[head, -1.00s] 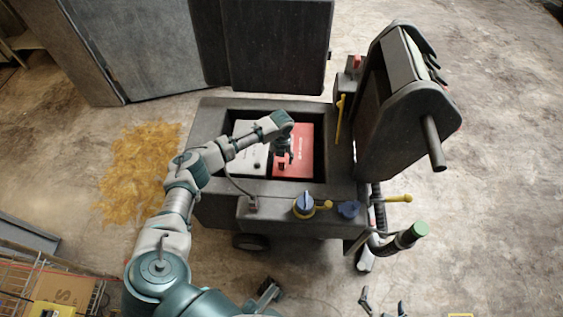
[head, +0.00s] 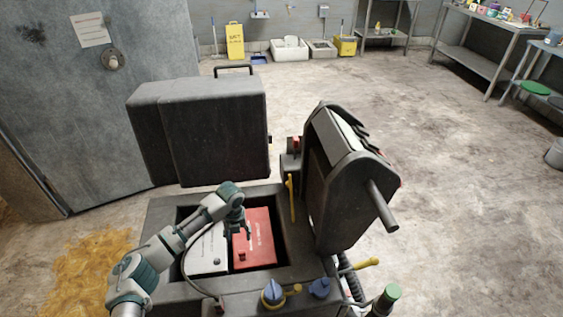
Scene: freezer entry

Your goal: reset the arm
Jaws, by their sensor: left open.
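My left arm comes in from the lower left of the head view. Its gripper (head: 239,228) is open and points down over the open compartment of a dark grey machine (head: 163,215). It is by the inner edge of a red box (head: 262,228), beside a white box (head: 206,262). I see nothing held in it, and I cannot tell whether its fingertips touch the red box. My right gripper is not in view.
A raised dark lid (head: 217,130) stands behind the compartment, and a tall upright part (head: 345,185) stands to its right. A yellow lever (head: 291,198) and a blue knob (head: 273,291) sit near the rim. Open floor (head: 450,200) lies to the right.

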